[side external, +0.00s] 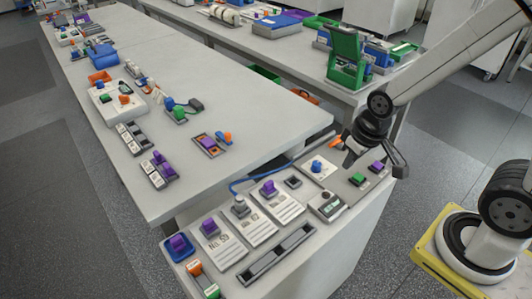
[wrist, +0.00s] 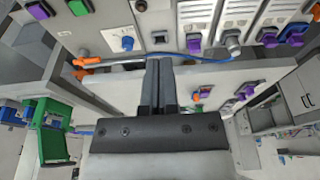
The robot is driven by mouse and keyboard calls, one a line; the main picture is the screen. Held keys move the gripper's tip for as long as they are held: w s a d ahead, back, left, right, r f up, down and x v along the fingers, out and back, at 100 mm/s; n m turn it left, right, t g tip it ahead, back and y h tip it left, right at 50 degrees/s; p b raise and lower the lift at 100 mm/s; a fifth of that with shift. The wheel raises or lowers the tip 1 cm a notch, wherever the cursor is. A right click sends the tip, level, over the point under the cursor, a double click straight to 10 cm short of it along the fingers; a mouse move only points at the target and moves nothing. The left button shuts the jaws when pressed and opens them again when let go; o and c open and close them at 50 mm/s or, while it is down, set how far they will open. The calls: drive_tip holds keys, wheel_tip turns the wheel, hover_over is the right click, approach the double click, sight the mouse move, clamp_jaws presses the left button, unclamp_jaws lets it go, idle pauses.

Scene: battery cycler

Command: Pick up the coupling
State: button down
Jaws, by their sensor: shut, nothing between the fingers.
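A blue cable (side external: 262,179) runs along the back edge of the near bench from a grey connector (side external: 240,207) toward an orange-ended piece (side external: 335,142). In the wrist view the cable (wrist: 190,53) passes beyond my fingertips, with the orange end (wrist: 88,62) at left and the grey connector (wrist: 232,42) at right. Which of these parts is the coupling, I cannot tell. My gripper (side external: 349,160) is shut and empty above the bench's right part, close to the blue knob on a white plate (side external: 317,167). Its fingers (wrist: 159,68) show together in the wrist view.
White modules with purple blocks (side external: 270,190) stand left of my gripper. Green and purple buttons (side external: 358,179) and a small meter box (side external: 327,205) are near it. A long grey rail (side external: 277,254) lies in front. The long table (side external: 230,90) behind has much bare surface.

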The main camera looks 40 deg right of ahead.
drive_tip(key=shift+c, duration=0.9)
unclamp_jaws()
drive_tip(key=shift+w, duration=0.15)
drive_tip(key=n+g+y, duration=0.1)
drive_tip(key=n+y, duration=0.3)
drive_tip(key=n, duration=1.1)
hover_over(240, 196)
drive_tip(key=d, duration=0.2)
drive_tip(key=f, duration=1)
drive_tip(key=shift+s+f, duration=0.2)
drive_tip(key=shift+f, duration=0.05)
drive_tip(key=shift+x, duration=1.25)
